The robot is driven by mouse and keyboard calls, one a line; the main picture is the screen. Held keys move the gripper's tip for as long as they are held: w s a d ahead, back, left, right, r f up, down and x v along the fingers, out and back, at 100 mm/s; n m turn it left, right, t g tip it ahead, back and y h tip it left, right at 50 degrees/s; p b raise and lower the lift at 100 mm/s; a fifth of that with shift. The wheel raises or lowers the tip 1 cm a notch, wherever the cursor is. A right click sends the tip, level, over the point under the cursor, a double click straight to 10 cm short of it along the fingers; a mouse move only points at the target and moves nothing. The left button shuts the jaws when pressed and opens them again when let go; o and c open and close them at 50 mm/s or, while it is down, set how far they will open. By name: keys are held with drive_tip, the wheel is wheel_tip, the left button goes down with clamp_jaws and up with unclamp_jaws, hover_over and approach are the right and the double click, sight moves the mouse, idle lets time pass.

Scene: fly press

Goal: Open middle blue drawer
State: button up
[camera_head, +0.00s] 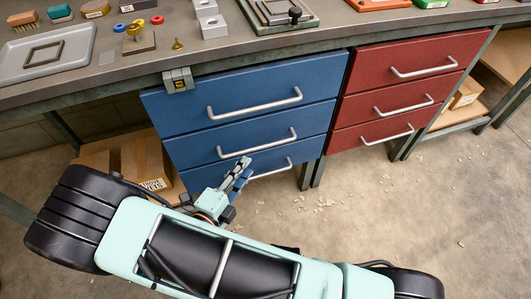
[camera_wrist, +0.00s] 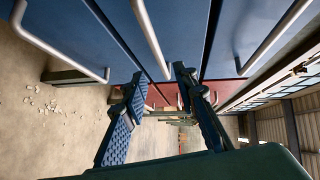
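The blue cabinet has three stacked drawers with silver bar handles, and all look shut. The middle blue drawer (camera_head: 190,147) has its handle (camera_head: 243,148) across its face. In the wrist view this handle (camera_wrist: 150,35) is the central bar, and its far end shows between my fingertips. Whether a finger touches the handle cannot be told.
The top blue drawer handle (camera_head: 256,105) is above, and the bottom handle (camera_head: 270,170) is partly behind my gripper. Red drawers (camera_head: 400,90) stand to the right. Cardboard boxes (camera_head: 140,165) sit under the bench at left. The floor (camera_head: 370,210) in front is clear except for scraps.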

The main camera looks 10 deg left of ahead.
sight(259, 149)
drive_tip(key=b+x, duration=0.2)
drive_tip(key=x, duration=0.8)
drive_tip(key=shift+w+f+b, duration=0.15)
drive_tip(key=shift+w+b, duration=0.2)
drive_tip(key=shift+b, duration=0.05)
clamp_jaws()
